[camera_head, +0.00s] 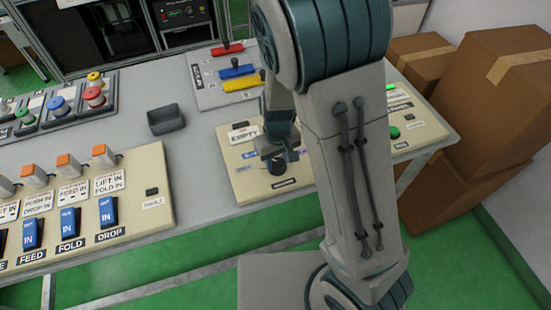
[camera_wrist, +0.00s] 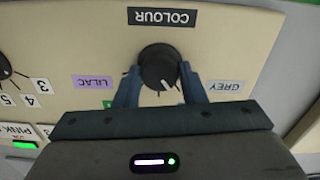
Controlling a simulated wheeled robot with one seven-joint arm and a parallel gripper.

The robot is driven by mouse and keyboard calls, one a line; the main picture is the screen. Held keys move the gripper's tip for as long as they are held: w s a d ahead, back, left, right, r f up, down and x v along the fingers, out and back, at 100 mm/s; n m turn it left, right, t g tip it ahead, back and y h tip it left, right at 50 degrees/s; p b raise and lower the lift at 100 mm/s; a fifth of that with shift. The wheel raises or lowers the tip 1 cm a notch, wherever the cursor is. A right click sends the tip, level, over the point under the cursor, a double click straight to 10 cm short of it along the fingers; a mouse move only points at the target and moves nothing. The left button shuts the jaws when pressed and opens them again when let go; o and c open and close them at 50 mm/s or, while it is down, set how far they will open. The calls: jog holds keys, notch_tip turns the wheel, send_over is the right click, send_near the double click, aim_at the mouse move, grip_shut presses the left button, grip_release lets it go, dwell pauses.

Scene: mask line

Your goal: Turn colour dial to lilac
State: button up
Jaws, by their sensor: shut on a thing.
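The colour dial (camera_wrist: 158,62) is a round black knob with a white pointer line, on a cream panel (camera_wrist: 225,45). In the wrist view the panel appears upside down, with the COLOUR label (camera_wrist: 162,17) above the dial, the lilac label (camera_wrist: 93,83) at left and the grey label (camera_wrist: 224,86) at right. The pointer is directed down and slightly right, toward my gripper's body, not at lilac. A sliver of a green label (camera_wrist: 107,104) shows beside the left finger. My gripper (camera_wrist: 159,74) is shut on the dial, one finger each side. In the head view my gripper (camera_head: 280,153) is over the dial (camera_head: 279,167).
Another black dial with numbers (camera_wrist: 4,68) sits at the wrist view's left edge. A lever panel (camera_head: 205,95), a small grey tray (camera_head: 166,120) and a rocker-switch panel (camera_head: 150,190) share the table. Cardboard boxes (camera_head: 490,110) stand at right.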

jog(key=shift+m, duration=0.4)
jog(key=m+p, duration=0.1)
jog(key=m, duration=0.3)
jog(key=shift+s+r+p, duration=0.1)
jog(key=shift+p, duration=0.3)
jog(key=m+p, duration=0.2)
jog(key=m, duration=0.3)
jog(key=m+p, duration=0.3)
jog(key=m, duration=0.3)
jog(key=shift+m, duration=0.4)
jog(key=shift+m+p, duration=1.2)
jog(key=shift+m, duration=1)
jog(key=o, duration=1)
